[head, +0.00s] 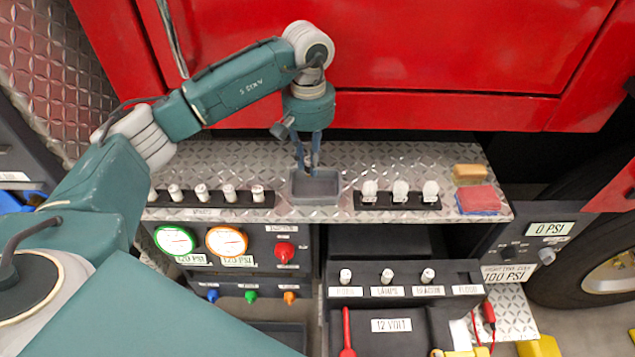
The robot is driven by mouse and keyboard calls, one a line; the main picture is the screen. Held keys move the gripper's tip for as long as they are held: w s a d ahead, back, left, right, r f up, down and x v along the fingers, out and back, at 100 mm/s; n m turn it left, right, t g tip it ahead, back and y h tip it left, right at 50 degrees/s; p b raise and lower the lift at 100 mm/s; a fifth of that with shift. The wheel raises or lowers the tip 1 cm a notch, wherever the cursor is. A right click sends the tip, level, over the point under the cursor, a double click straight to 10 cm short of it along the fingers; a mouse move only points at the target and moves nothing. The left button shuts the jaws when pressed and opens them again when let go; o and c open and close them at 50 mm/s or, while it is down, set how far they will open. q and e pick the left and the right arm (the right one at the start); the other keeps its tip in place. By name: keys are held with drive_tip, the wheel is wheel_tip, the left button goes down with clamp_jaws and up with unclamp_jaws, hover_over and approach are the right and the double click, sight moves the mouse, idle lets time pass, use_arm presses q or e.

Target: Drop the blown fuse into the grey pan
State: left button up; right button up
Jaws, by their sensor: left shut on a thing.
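The grey pan (315,198) is a small open tray on the diamond-plate bumper, near its middle. My left gripper (307,168) points down just above the back part of the pan, its fingers nearly together on a small thing, the blown fuse. The fuse is mostly hidden by the fingers, so its look and its exact gap to the pan cannot be told. The fuse block (405,291) below has white fuses at its first three labelled places; the place marked FLOOD shows none. My right gripper is not in view.
A black rack (213,204) of several white fuses stands left of the pan. A rack (398,205) with three bulbs stands right of it, then a tan sponge (468,173) and red cloth (479,199). The red truck body (430,50) rises behind. Gauges and switches sit below.

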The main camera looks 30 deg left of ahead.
sight(310, 177)
use_arm(q)
drive_tip(key=shift+s+d+f+b, duration=0.1)
drive_tip(key=shift+s+f+b, duration=0.25)
drive_tip(key=shift+f, duration=0.4)
drive_tip(key=f+b, duration=0.1)
drive_tip(key=f, duration=0.2)
drive_tip(key=shift+w+f, duration=0.1)
drive_tip(key=shift+w, duration=0.1)
drive_tip(key=shift+f+b, duration=0.35)
drive_tip(key=shift+f, duration=0.15)
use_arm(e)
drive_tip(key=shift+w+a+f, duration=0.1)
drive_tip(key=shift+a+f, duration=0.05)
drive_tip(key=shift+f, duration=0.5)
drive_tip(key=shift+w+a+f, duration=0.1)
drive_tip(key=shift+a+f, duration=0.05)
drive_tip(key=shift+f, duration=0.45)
use_arm(q)
drive_tip(key=o, duration=1)
drive_tip(key=shift+r, duration=0.35)
wheel_tip(310, 177, up, 11)
drive_tip(key=shift+r, duration=0.2)
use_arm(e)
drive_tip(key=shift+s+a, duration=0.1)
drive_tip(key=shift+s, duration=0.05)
